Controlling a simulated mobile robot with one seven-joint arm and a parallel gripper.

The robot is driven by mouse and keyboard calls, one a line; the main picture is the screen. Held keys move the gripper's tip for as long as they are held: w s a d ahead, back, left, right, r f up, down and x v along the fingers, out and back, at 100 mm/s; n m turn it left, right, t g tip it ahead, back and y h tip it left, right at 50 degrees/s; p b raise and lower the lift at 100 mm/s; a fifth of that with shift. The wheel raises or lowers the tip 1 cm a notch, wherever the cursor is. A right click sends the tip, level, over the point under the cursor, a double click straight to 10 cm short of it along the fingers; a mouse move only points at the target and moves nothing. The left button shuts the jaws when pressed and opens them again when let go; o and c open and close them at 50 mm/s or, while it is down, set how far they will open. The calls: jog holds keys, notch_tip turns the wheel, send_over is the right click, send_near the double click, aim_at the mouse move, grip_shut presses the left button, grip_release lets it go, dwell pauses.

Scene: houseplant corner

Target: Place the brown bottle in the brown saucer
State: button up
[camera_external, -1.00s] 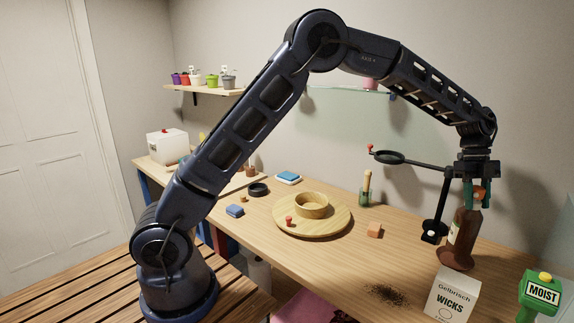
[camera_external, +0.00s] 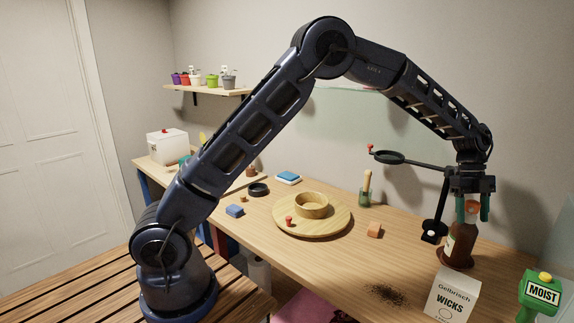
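The brown bottle (camera_external: 462,243) has a pale label and an orange-red top. It stands upright at the right of the table in the external view. Its base appears to rest in the brown saucer (camera_external: 445,263), whose low rim shows around it; the exact seating is hard to see. My gripper (camera_external: 473,211) points down over the bottle. Its green fingers are spread on either side of the bottle's top, with gaps visible, so it looks open.
A white WICKS box (camera_external: 453,296) stands in front of the bottle. A green MOIST meter (camera_external: 541,293) is at the right. A black lamp-like arm (camera_external: 430,232) hangs close left of the bottle. A wooden turntable (camera_external: 330,229) with a bowl lies mid-table.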

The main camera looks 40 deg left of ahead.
jog(key=shift+r, duration=0.1)
jog(key=v, duration=1.2)
jog(key=shift+a+r, duration=0.1)
dwell(0.3)
jog(key=s+a+r+n+t, duration=0.2)
jog(key=s+a+r+n, duration=0.3)
jog(key=a+r, duration=0.65)
jog(key=s+a+r+n+t, duration=0.1)
jog(key=s+a+r+n, duration=0.2)
jog(key=a, duration=0.4)
jog(key=s+a+r+n+t, duration=0.1)
jog(key=s+a+r+n, duration=0.1)
jog(key=s+a+n, duration=0.35)
jog(key=s+a+f+n+t+y, duration=0.1)
jog(key=s+a+f+n, duration=0.2)
jog(key=s+a, duration=0.5)
jog(key=s+a+f+n+t+y, duration=0.1)
jog(key=s+a+f+n, duration=0.3)
jog(key=s+a, duration=0.5)
jog(key=s+a+f+n+t+y, duration=0.1)
jog(key=s+a+f+n, duration=0.2)
jog(key=s+a+n, duration=0.3)
jog(key=s+a, duration=0.3)
jog(key=a, duration=0.1)
jog(key=shift+a+f+n+t, duration=0.15)
jog(key=shift+n+t, duration=0.2)
jog(key=shift+t, duration=0.05)
